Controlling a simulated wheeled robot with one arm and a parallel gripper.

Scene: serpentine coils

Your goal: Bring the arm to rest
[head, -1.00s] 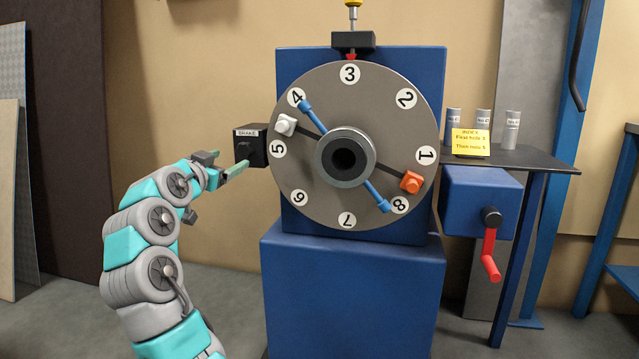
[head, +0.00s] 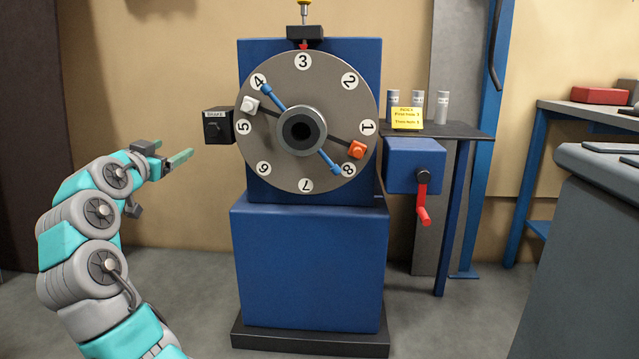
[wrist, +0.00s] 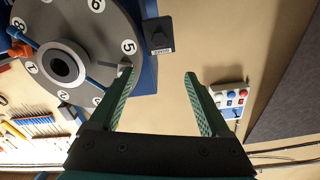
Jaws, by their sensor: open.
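My gripper (head: 178,157) is open and empty, at the left of the head view. It is raised in the air, left of and apart from the black brake box (head: 218,126). The grey numbered disc (head: 318,84) stands upright on the blue machine (head: 310,260), with 3 at the top. A blue two-ended arm on it points toward 4 and 8.
A blue box with a red crank (head: 423,215) is at the machine's right. A dark shelf (head: 455,129) holds a yellow note (head: 407,118) and grey cylinders. A grey bench (head: 600,240) stands at right. Floor between my arm and the machine is clear.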

